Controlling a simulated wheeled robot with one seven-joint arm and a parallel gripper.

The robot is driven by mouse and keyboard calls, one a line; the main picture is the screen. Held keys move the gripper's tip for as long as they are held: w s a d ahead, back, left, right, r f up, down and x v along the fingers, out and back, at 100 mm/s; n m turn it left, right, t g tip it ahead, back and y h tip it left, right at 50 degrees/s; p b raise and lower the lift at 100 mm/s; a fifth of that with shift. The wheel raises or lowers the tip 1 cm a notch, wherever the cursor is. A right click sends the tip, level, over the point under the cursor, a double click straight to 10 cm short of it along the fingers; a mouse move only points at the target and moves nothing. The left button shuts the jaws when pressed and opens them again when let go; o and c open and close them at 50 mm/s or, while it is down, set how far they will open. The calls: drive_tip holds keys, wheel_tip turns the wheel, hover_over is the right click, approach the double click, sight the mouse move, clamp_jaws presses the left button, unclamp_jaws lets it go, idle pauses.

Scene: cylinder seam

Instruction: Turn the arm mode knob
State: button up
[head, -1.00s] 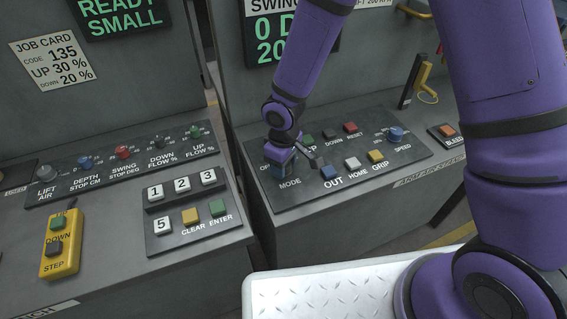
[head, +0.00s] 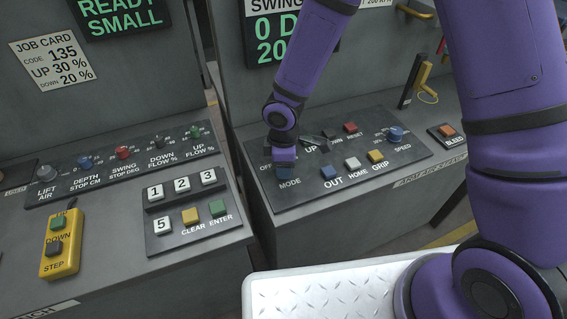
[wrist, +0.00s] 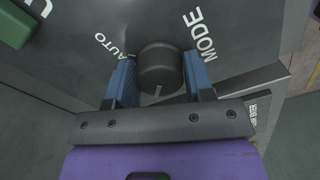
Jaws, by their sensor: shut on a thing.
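The arm mode knob (wrist: 160,66) is a dark round knob with a pale pointer line, on the grey panel marked MODE and AUTO. In the wrist view its pointer line faces the bottom of the picture, toward my gripper's palm. My gripper (wrist: 160,77) has its two blue fingers shut on the knob, one on each side. In the head view my gripper (head: 285,172) points down at the left end of the right-hand panel, just above the MODE label, and hides the knob there.
A green button (wrist: 14,25) lies left of the knob.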

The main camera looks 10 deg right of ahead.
idle(0.3)
drive_tip(key=o, duration=0.9)
drive_tip(key=shift+r, duration=0.1)
wheel_tip(320, 180, up, 11)
drive_tip(key=shift+f, duration=0.2)
drive_tip(key=s+d+r+m+t+h, duration=0.1)
drive_tip(key=s+d+r+m+t, duration=0.2)
drive_tip(key=d+r+m, duration=0.9)
drive_tip(key=s+d+r+m, duration=0.1)
drive_tip(key=s+d+r, duration=0.3)
drive_tip(key=s+r, duration=0.1)
drive_tip(key=s+d+r+m+t, duration=0.1)
drive_tip(key=s+d+r+m, duration=0.1)
drive_tip(key=s+d+r, duration=0.2)
drive_tip(key=s+d+r+m+t+y, duration=0.1)
drive_tip(key=s+d+r, duration=0.3)
drive_tip(key=s+r, duration=0.1)
drive_tip(key=shift+s+d+r+m, duration=0.15)
drive_tip(key=shift+s+r+m, duration=0.05)
drive_tip(key=shift+s, duration=0.25)
drive_tip(key=shift+s+d+r+m, duration=0.15)
drive_tip(key=shift+s+r+m, duration=0.05)
drive_tip(key=shift+s, duration=0.2)
